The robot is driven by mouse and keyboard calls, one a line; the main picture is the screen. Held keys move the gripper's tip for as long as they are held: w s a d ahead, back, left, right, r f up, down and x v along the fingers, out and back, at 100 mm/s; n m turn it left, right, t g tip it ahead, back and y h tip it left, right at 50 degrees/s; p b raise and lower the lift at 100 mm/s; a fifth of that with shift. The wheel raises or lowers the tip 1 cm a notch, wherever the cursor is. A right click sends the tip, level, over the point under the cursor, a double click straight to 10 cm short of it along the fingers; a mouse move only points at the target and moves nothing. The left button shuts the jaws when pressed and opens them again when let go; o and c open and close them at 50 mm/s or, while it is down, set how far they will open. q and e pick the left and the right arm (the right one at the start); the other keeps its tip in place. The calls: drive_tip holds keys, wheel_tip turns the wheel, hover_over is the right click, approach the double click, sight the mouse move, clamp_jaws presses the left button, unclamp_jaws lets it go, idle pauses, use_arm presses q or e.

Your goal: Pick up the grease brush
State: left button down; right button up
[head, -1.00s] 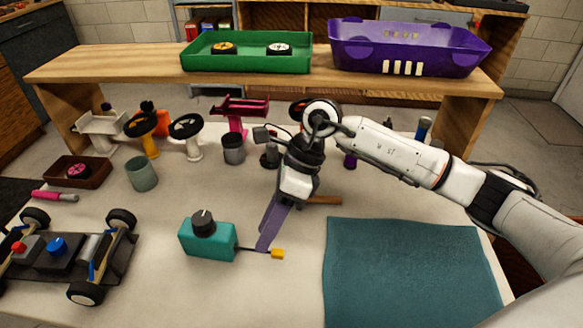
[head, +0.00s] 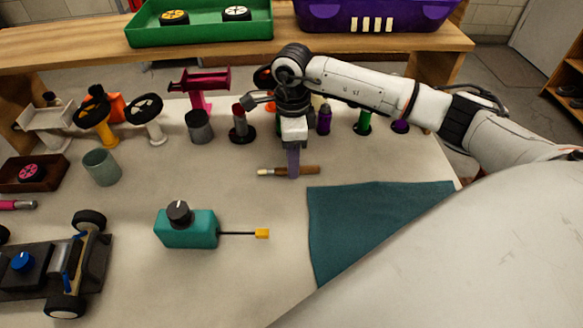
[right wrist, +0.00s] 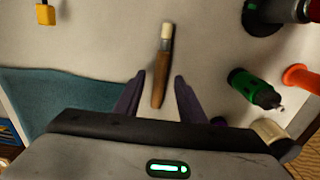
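The grease brush (head: 308,170) lies flat on the table, with a brown wooden handle, a metal ferrule and pale bristles pointing left. In the right wrist view the brush (right wrist: 161,72) runs lengthwise, bristles away from the gripper. My right gripper (head: 292,175) points down at the brush in the head view, its purple fingers over the handle. In the right wrist view the right gripper (right wrist: 157,80) is open, with one finger on each side of the handle and gaps between. My left gripper is not in view.
A teal box (head: 187,228) with a black knob and yellow-tipped rod lies front left of the brush. A teal mat (head: 375,215) lies right. Cups and coloured bottles (head: 324,120) stand behind, below a wooden shelf (head: 420,38). A car chassis (head: 95,262) is far left.

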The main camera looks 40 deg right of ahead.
drive_tip(key=shift+w+f, duration=0.1)
drive_tip(key=shift+f, duration=0.85)
drive_tip(key=shift+c, duration=0.5)
clamp_jaws()
